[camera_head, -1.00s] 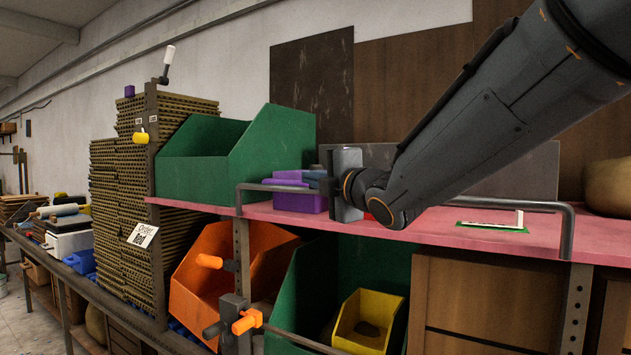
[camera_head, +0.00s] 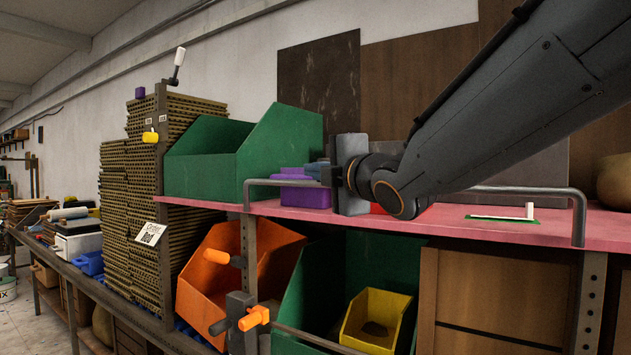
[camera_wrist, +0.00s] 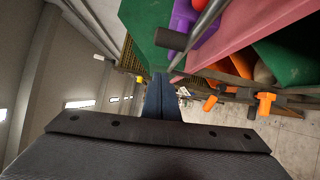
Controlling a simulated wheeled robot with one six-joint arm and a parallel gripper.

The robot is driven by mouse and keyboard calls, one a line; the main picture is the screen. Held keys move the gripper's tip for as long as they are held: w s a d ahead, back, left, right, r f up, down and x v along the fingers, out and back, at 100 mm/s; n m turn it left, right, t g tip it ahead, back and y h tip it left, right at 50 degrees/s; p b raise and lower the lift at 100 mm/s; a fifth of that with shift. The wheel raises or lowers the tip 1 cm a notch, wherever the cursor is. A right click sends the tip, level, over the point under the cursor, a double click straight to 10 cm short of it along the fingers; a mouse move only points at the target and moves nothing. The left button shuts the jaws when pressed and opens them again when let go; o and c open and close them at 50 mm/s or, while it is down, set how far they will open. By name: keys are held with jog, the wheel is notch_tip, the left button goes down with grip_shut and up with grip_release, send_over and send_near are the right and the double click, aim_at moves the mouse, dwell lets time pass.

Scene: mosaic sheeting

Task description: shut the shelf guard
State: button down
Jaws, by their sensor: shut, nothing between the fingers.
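A grey metal rail (camera_head: 500,189), which looks like the shelf guard, runs along the front of the pink shelf (camera_head: 450,231), with bent ends at the left and right posts. My gripper (camera_head: 328,174) is at the rail's left half, pointing left, and hides part of it. I cannot tell whether it touches the rail. In the wrist view my gripper's fingers (camera_wrist: 159,78) are together and empty, with the rail (camera_wrist: 203,33) beyond them to the upper right. A dark cylindrical grip (camera_wrist: 170,39) shows there beside the rail. Whether the guard is open or shut is unclear.
A green bin (camera_head: 210,175) and a purple box (camera_head: 305,197) stand on the pink shelf. Below are an orange bin (camera_head: 215,285), a yellow bin (camera_head: 375,340) and a post clamp with an orange handle (camera_head: 254,318). Tall stacked sheets (camera_head: 130,205) stand left.

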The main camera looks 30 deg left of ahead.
jog(key=s+b+v, duration=0.1)
jog(key=b+v, duration=0.1)
jog(key=v, duration=0.5)
jog(key=w+d+f+m+t+h, duration=0.2)
jog(key=w+d+f+m+h, duration=0.4)
jog(key=w+d+f+m, duration=0.45)
jog(key=d+f+m+g+h, duration=0.2)
jog(key=d+f+m+h, duration=0.4)
jog(key=d+f, duration=1.2)
jog(key=s+d+f+m+g+h, duration=0.2)
jog(key=s+d+f+m, duration=0.1)
jog(key=d+f, duration=0.25)
jog(key=s+d+f+m+g+h, duration=0.1)
jog(key=s+d+f+m+g, duration=0.1)
jog(key=s+d+f+m, duration=0.25)
jog(key=s+d+f+m+g+h, duration=0.1)
jog(key=s+d+f+m+g, duration=0.4)
jog(key=s+d+f, duration=0.3)
jog(key=s+f+m, duration=0.1)
jog(key=s+f, duration=0.1)
jog(key=s, duration=0.1)
jog(key=shift+d+m, duration=0.3)
jog(key=shift+d, duration=0.1)
jog(key=shift+s, duration=0.1)
